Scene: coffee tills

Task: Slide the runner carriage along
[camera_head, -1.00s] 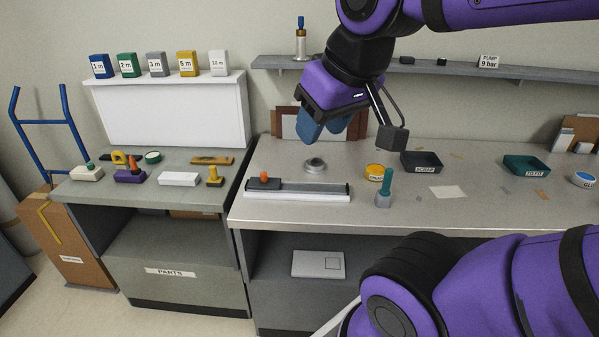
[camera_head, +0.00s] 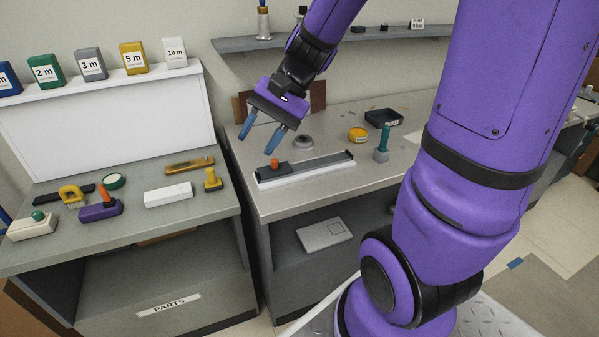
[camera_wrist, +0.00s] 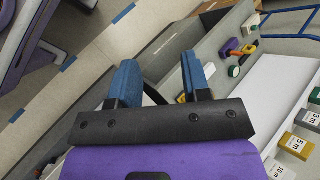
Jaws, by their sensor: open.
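The runner carriage (camera_head: 276,170) is a small dark block with an orange knob. It sits at the left end of a long black rail with a white base (camera_head: 318,169), near the front left of the grey bench. My gripper (camera_head: 261,142) has two blue fingers, spread apart and empty. In the head view it hangs above and a little left of the carriage, tilted downward and apart from it. In the wrist view the blue fingers (camera_wrist: 160,82) show open with nothing between them. I cannot make out the carriage in the wrist view.
A grey ring (camera_head: 303,142), a yellow tape roll (camera_head: 357,134), a green-handled stamp (camera_head: 382,146) and a dark tray (camera_head: 384,117) stand behind and right of the rail. The left bench holds a white block (camera_head: 168,195) and a yellow stamp (camera_head: 212,180). A gap separates the benches.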

